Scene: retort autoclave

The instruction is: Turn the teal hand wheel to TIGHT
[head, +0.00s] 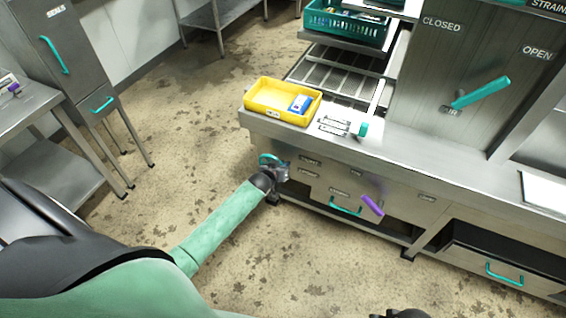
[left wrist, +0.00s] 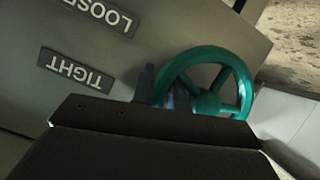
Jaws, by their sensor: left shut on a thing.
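The teal hand wheel (head: 268,158) is on the front panel at the left end of the steel counter. In the left wrist view the wheel (left wrist: 245,85) shows its rim, spokes and hub, with its lower left part hidden behind my dark gripper. My left gripper (head: 280,171) is at the wheel and shut on it. Which part of the wheel lies between the fingers is hidden. A TIGHT label (left wrist: 75,70) and a LOOSE label (left wrist: 98,15) show upside down on the panel left of the wheel. A dark part at the bottom edge of the head view may be my right gripper (head: 402,314); its fingers are not clear.
A yellow tray (head: 258,107) with a blue and white box (head: 300,104) stands on the counter above the wheel. A purple handle (head: 372,205) and a teal drawer handle (head: 345,208) stick out to the right. The floor left of the counter is clear.

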